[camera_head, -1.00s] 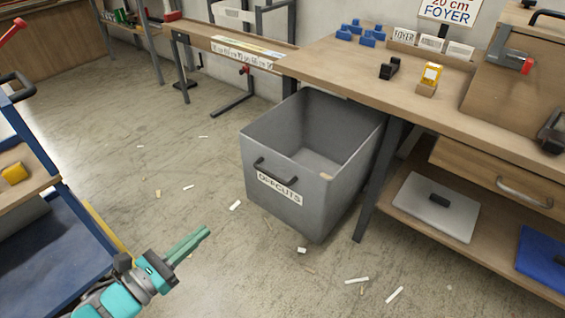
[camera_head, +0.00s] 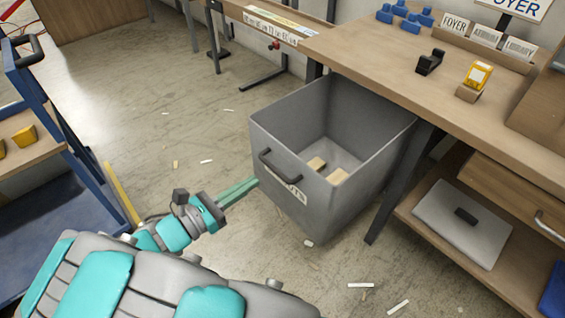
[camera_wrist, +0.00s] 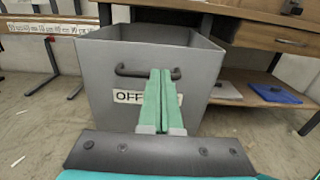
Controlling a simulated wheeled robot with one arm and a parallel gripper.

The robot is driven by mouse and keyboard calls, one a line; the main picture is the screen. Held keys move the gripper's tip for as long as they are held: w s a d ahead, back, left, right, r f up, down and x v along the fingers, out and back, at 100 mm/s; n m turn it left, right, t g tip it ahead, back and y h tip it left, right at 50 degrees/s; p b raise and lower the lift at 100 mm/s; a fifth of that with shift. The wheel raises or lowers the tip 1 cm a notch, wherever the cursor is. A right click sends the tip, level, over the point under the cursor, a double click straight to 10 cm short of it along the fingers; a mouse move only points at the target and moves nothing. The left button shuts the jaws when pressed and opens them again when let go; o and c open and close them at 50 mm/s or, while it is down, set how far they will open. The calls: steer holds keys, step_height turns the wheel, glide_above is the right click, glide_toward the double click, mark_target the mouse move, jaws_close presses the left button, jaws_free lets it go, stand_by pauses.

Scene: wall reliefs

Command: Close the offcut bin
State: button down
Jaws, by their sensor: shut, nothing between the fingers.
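The grey offcut bin (camera_head: 300,205) is pulled out from under the workbench, its open top showing a few wood pieces (camera_head: 338,176) inside. Its front has a dark bar handle (camera_head: 279,166) above a white label. My gripper (camera_head: 255,181) is shut and empty, with green fingers pointing at the bin's front. In the wrist view the shut fingers (camera_wrist: 161,72) overlap the handle (camera_wrist: 133,71) and cover part of the label (camera_wrist: 127,97). I cannot tell whether the fingertips touch the bin.
The workbench (camera_head: 390,75) stands over the bin's rear, with a dark leg (camera_head: 400,185) along its right side. A blue trolley (camera_head: 50,130) stands at the left. Small offcuts (camera_head: 361,285) lie scattered on the floor. The floor left of the bin is mostly clear.

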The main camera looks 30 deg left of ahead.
mark_target(291, 157)
steer(key=b+x, duration=0.3)
steer(key=x, duration=0.7)
steer(key=shift+s, duration=0.1)
